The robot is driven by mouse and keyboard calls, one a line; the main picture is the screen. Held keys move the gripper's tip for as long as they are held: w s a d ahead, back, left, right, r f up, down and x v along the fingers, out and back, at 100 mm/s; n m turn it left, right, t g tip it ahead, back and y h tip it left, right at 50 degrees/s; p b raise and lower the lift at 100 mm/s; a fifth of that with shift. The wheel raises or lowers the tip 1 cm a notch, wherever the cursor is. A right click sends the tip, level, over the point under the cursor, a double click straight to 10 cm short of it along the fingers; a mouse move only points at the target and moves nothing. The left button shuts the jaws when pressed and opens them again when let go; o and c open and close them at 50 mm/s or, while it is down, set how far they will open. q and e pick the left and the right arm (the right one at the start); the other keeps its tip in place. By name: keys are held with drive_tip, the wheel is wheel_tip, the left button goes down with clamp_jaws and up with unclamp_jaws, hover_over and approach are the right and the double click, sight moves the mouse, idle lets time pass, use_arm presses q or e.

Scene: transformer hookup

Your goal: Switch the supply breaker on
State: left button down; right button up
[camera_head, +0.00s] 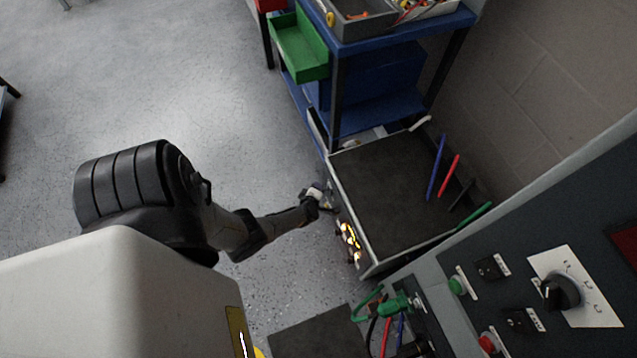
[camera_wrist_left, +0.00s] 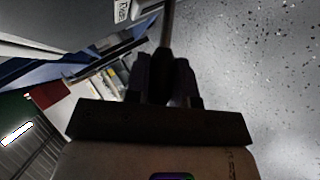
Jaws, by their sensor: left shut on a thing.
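My left gripper (camera_head: 318,202) is low beside the left face of a dark-topped cabinet (camera_head: 385,195). In the left wrist view its fingers (camera_wrist_left: 168,80) are shut on a thin grey rod-like tool (camera_wrist_left: 168,25). The tool's far end is out of that view. A control panel (camera_head: 440,268) at the lower right carries a black rotary knob (camera_head: 563,291) on a white plate, a green button (camera_head: 457,285) and a red button (camera_head: 489,342). I cannot tell which part is the supply breaker. My right gripper is not in view.
Lit yellow parts (camera_head: 350,240) show on the cabinet's left face. Blue, red and green rods stick up along its right side. A blue shelf cart (camera_head: 375,110) stands behind it, with a green bin (camera_head: 299,48). Grey floor to the left is clear.

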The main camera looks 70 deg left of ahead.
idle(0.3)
use_arm(q)
drive_tip(key=c, duration=1)
unclamp_jaws()
drive_tip(key=shift+o, duration=0.2)
drive_tip(key=shift+s+d+r+p, duration=0.1)
drive_tip(key=shift+d+r+p, duration=0.15)
drive_tip(key=shift+r+p, duration=0.05)
drive_tip(key=p+v, duration=0.7)
drive_tip(key=v, duration=0.6)
